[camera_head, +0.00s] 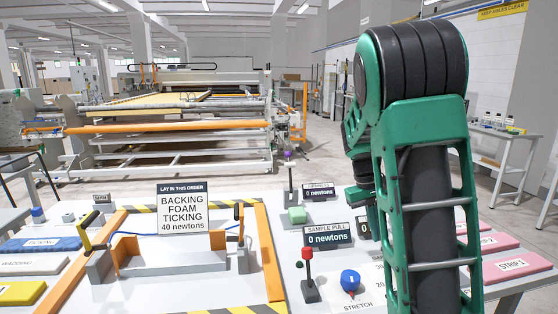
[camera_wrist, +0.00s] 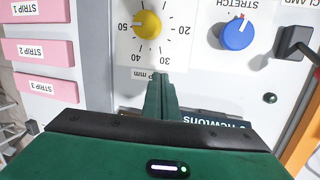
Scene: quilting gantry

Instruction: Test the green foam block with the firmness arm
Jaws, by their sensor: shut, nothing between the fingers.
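The green foam block (camera_head: 297,215) lies on the table in the head view, below a dark upright lever (camera_head: 290,188) with a purple knob on top. This lever looks like the firmness arm, but I cannot read a label on it. A small display (camera_head: 318,192) beside it reads 0 newtons. My gripper (camera_wrist: 158,80) shows in the wrist view with its green fingers together and empty. It is over the panel, near the yellow dial (camera_wrist: 147,25) and the edge of a newtons display (camera_wrist: 215,119). In the head view my arm hides it.
A blue STRETCH knob (camera_head: 350,281), a red-knobbed lever (camera_head: 308,267) and the SAMPLE PULL display (camera_head: 329,236) stand near the front. Pink strips (camera_wrist: 38,51) lie to one side. An orange-edged frame (camera_head: 268,255) with upright handles and a sign (camera_head: 182,208) stands left.

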